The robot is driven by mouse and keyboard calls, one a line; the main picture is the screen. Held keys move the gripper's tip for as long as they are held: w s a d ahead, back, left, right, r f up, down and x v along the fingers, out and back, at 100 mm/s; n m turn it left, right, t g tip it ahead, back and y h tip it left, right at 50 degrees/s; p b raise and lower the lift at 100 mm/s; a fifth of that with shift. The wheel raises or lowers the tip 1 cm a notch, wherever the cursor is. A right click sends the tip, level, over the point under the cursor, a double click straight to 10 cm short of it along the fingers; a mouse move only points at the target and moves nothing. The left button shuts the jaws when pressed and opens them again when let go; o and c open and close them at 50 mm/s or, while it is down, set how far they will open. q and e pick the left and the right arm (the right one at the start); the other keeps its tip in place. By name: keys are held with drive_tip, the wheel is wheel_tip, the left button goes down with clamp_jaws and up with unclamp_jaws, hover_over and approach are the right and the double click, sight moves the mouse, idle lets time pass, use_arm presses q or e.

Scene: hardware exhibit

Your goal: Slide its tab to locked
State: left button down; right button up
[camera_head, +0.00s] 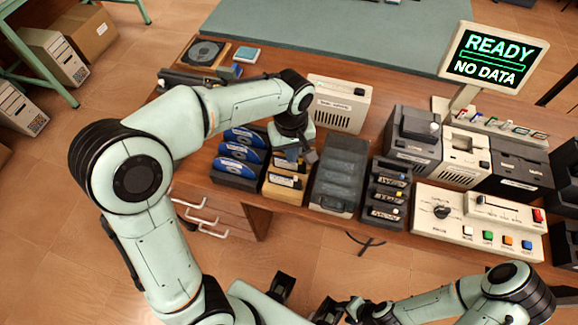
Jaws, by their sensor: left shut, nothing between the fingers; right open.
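My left gripper (297,158) is shut and empty. It points down over the back of a tan tray (283,194) that holds dark cartridges with pale labels (286,181). The gripper and wrist hide the tray's back part, and I cannot tell whether the fingertips touch a cartridge. No sliding tab or locked marking is large enough to make out. My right gripper (308,298) is open and empty low in the view, in front of the table and away from the items.
A rack of blue-labelled discs (236,166) stands left of the tray, a grey translucent bin (340,184) right of it. Further right are a dark cassette rack (384,196) and a control panel (478,222). A screen (494,57) reads "READY" and "NO DATA".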

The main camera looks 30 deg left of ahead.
use_arm(q)
drive_tip(key=shift+w+d+f, duration=0.1)
drive_tip(key=shift+w+d, duration=0.1)
drive_tip(key=shift+d, duration=1.05)
use_arm(e)
drive_tip(key=shift+r, duration=0.2)
use_arm(q)
drive_tip(key=shift+s+a, duration=0.1)
drive_tip(key=shift+a, duration=0.15)
use_arm(e)
drive_tip(key=shift+w, duration=0.1)
use_arm(q)
drive_tip(key=shift+p, duration=0.3)
use_arm(e)
drive_tip(key=shift+r, duration=0.15)
use_arm(q)
wheel_tip(320, 180, up, 5)
drive_tip(key=p, duration=0.3)
drive_tip(key=shift+a, duration=0.1)
wheel_tip(320, 180, up, 2)
drive_tip(key=shift+r+p, duration=0.1)
drive_tip(key=shift+p, duration=0.6)
use_arm(e)
drive_tip(key=w+r, duration=0.3)
drive_tip(key=r, duration=0.2)
drive_tip(key=shift+w+r, duration=0.15)
drive_tip(key=shift+r, duration=0.05)
